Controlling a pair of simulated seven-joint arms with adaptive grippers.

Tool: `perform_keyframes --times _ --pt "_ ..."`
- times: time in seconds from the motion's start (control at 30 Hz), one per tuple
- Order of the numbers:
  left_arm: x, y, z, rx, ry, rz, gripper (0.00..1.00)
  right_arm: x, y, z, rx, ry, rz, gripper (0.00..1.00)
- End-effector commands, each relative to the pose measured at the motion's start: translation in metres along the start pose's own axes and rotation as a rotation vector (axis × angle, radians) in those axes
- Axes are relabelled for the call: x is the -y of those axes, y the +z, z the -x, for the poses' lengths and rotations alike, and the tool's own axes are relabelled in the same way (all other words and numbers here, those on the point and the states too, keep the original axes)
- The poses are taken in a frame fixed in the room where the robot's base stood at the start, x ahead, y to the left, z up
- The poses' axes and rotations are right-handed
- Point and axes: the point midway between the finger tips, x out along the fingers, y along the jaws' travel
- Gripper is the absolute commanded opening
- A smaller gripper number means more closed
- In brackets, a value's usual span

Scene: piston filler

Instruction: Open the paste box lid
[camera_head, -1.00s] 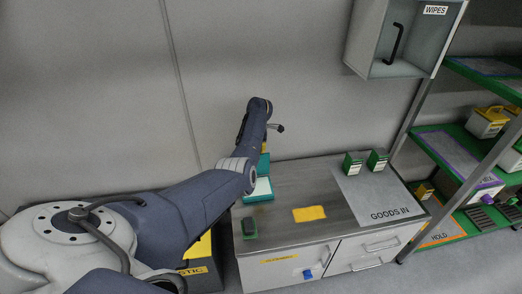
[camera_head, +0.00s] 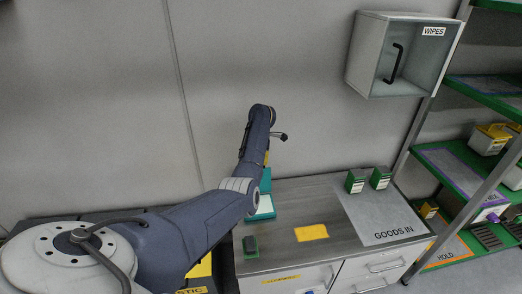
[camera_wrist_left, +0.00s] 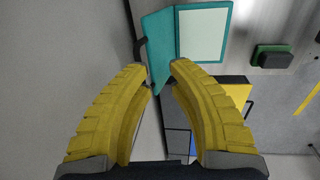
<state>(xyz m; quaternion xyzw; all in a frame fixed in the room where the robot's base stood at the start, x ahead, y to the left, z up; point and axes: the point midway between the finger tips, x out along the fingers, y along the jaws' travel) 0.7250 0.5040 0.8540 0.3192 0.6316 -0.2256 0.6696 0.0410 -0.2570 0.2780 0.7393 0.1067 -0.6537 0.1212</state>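The paste box (camera_head: 251,217) is a teal box with a pale top face or interior, on the left end of the grey counter. It also shows in the left wrist view (camera_wrist_left: 226,58). Its teal lid (camera_wrist_left: 160,38) stands raised beside it, with a black handle (camera_wrist_left: 140,48) on its outer side; in the head view the lid (camera_head: 265,183) shows partly behind my left arm. My left gripper (camera_wrist_left: 161,78) has yellow fingers with a gap between the tips, close to the lid's edge. I cannot tell if they touch it. In the head view my arm mostly hides it. My right gripper is out of view.
A small green and dark block (camera_head: 250,245) and a yellow mat (camera_head: 311,233) lie on the counter. Two green and white boxes (camera_head: 356,181) stand at its back right. A wipes cabinet (camera_head: 400,55) hangs above. A yellow and black bin (camera_head: 199,270) is left of the counter.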

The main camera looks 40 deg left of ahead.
Motion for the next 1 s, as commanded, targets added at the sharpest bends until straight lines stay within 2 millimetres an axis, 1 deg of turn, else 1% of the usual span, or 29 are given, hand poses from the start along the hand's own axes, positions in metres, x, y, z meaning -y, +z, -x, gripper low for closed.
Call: perform_keyframes --times 0.03,0.2,0.4,0.6,0.9,0.93,1.0 --pt "-0.001 0.000 0.009 0.001 0.003 0.001 0.18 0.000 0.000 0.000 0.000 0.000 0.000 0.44" --pt "-0.001 0.000 0.036 0.001 0.002 0.000 0.18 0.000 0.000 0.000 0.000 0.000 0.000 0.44" --pt "0.000 0.000 0.056 -0.001 0.001 0.001 0.18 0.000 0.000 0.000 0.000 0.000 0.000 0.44" --pt "0.000 0.000 0.065 0.000 0.000 0.000 0.18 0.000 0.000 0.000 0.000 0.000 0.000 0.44" --pt "0.000 0.000 0.067 0.000 0.000 0.000 0.18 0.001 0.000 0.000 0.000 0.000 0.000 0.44" --pt "0.000 0.000 0.067 0.000 0.000 0.000 0.22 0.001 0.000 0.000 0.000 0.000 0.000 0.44" --pt "-0.001 -0.001 0.068 -0.005 0.006 -0.001 0.14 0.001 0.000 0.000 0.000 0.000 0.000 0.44"
